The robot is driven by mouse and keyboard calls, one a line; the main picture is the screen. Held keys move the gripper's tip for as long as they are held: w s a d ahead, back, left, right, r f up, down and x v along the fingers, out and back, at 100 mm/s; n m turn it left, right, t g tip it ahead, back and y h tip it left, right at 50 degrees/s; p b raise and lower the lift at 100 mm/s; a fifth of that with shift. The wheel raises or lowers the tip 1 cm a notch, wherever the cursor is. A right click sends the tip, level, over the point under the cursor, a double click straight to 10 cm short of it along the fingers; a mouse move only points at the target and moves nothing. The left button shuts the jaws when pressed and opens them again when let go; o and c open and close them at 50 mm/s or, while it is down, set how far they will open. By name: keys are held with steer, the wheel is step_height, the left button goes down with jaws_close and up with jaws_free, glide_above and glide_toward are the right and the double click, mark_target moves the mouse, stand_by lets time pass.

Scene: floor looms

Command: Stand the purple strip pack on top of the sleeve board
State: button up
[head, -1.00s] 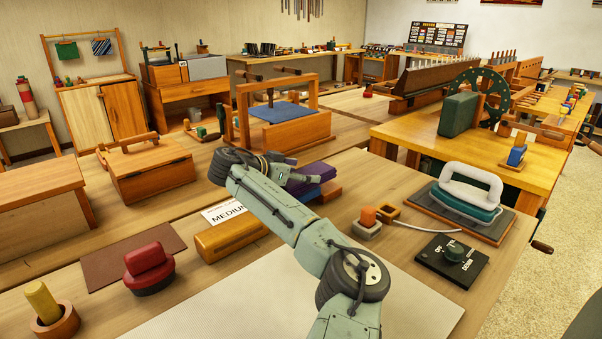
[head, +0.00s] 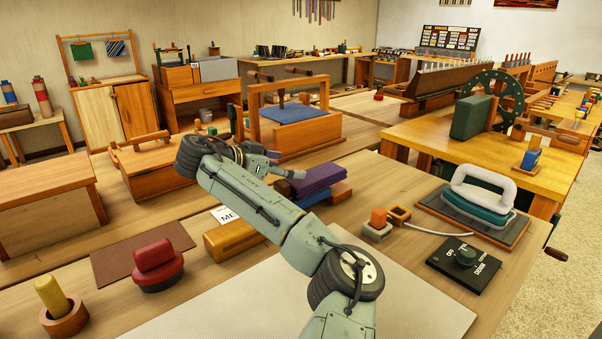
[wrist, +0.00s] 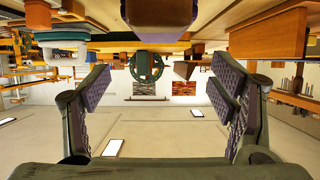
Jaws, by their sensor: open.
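A dull purple end (wrist: 160,12) at the top of the wrist view may be the pack. I cannot tell for certain which wooden piece is the sleeve board; a long tan block (head: 236,239) lies left of the pack, partly behind my arm.
A wooden press with a blue pad (head: 302,113) stands behind the pack. A red-handled piece (head: 155,262) is at left.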

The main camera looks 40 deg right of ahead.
steer(key=shift+a+r+p, duration=0.55)
steer(key=shift+a+r, duration=0.15)
steer(key=shift+r, duration=0.05)
steer(key=shift+a, duration=0.25)
steer(key=shift+s+a+f, duration=0.15)
steer(key=shift+f, duration=0.05)
stand_by(0.4)
